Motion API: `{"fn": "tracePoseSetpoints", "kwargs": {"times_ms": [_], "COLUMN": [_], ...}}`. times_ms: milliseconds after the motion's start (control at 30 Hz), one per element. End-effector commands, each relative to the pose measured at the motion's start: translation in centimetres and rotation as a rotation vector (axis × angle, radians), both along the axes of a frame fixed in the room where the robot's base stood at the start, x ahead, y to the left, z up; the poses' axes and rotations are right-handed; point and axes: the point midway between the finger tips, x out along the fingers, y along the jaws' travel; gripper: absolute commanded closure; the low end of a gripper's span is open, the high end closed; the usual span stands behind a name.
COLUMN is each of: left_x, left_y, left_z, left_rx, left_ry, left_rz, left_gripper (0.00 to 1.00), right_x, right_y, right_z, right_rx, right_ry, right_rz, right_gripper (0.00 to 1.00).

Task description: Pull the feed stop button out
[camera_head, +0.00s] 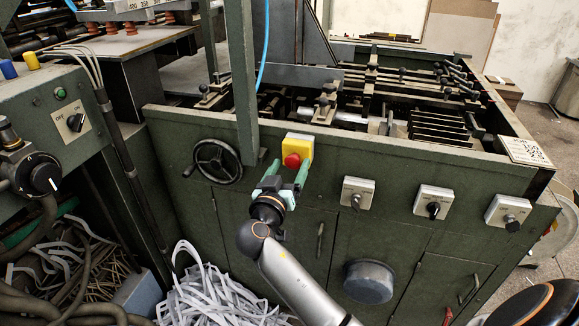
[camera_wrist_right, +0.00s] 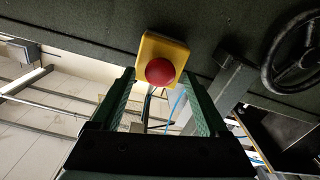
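The feed stop button (camera_head: 292,160) is a red round knob on a yellow box (camera_head: 299,144) at the front of the green machine. In the right wrist view the red button (camera_wrist_right: 160,71) shows whole on its yellow box (camera_wrist_right: 152,45), between the fingertips. My right gripper (camera_head: 289,166) is open in front of it, with one green finger to each side. Gaps show between the fingers and the button in the wrist view (camera_wrist_right: 158,77). I cannot tell how far the tips reach along the button. My left gripper is not in view.
A black handwheel (camera_head: 217,161) is left of the button, beside a green post (camera_head: 243,80). Several rotary switches, the nearest a grey-plated one (camera_head: 358,193), sit to the right. Paper strips (camera_head: 215,298) lie below. A control panel (camera_head: 60,110) stands at the left.

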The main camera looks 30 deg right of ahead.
Motion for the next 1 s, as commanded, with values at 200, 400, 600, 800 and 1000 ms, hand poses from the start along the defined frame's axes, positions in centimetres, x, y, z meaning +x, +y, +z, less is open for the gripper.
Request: {"fn": "tracePoseSetpoints", "kwargs": {"times_ms": [200, 400, 600, 800, 1000], "left_x": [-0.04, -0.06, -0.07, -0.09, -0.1], "left_y": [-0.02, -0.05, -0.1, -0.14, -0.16], "left_z": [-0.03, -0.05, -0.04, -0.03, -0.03], "left_rx": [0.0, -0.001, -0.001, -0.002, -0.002], "left_ry": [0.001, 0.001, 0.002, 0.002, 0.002], "left_rz": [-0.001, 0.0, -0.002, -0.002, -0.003], "left_gripper": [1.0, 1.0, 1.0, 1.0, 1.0], "right_x": [0.01, 0.01, 0.01, 0.01, 0.02], "right_y": [-0.01, -0.01, -0.01, -0.02, -0.02], "right_z": [0.0, 0.0, 0.01, 0.02, 0.03], "right_rx": [0.0, 0.0, 0.0, 0.0, -0.001], "right_ry": [0.0, 0.0, 0.0, 0.0, -0.001], "right_rz": [0.0, 0.0, 0.0, 0.0, 0.0], "right_gripper": [0.48, 0.71, 0.93, 1.0, 1.0]}}
